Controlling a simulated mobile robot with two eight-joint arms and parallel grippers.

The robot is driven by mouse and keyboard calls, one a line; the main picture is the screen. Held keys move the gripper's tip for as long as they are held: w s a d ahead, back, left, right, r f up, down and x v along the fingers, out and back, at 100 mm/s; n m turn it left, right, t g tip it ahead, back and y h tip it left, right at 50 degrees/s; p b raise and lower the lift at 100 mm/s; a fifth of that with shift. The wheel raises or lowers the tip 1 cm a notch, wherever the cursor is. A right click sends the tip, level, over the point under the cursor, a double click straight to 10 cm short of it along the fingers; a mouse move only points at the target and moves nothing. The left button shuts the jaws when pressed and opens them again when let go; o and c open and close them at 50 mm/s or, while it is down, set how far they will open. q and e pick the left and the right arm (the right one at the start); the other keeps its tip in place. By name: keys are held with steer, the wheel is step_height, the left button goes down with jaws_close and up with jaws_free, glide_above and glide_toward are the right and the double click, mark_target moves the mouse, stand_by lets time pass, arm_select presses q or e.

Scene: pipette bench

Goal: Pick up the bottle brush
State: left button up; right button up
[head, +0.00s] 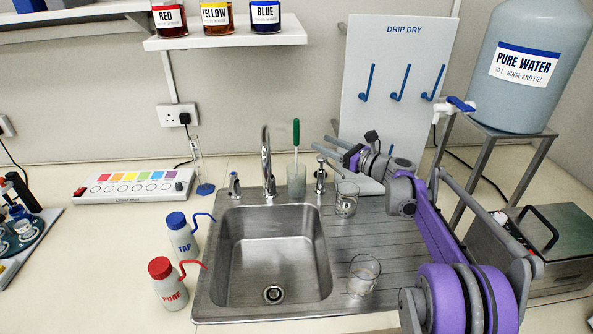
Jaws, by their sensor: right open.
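The bottle brush (296,133) has a green handle and stands upright behind the sink, its lower end in a clear holder (296,183). My right gripper (321,142) is open and empty. Its two fingers point left toward the brush handle, and their tips appear a little to the right of it. No contact with the handle shows. My left gripper is not in view.
A metal faucet (267,165) stands left of the brush and a metal dispenser (320,176) right of it. Glass beakers stand on the drainboard (335,285). The drip dry board (388,110) is behind my arm. The sink basin (271,255) is empty.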

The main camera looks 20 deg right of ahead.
mark_target(296, 145)
steer(key=x, duration=0.3)
steer(key=p+x, duration=0.1)
steer(key=x, duration=0.3)
steer(key=a+x, duration=0.1)
steer(key=x, duration=0.2)
steer(key=shift+a+r+p, duration=0.15)
steer(key=shift+r+p, duration=0.05)
steer(key=shift+p, duration=0.2)
steer(key=shift+w+f, duration=0.1)
steer(key=c, duration=0.3)
jaws_close()
stand_by(0.5)
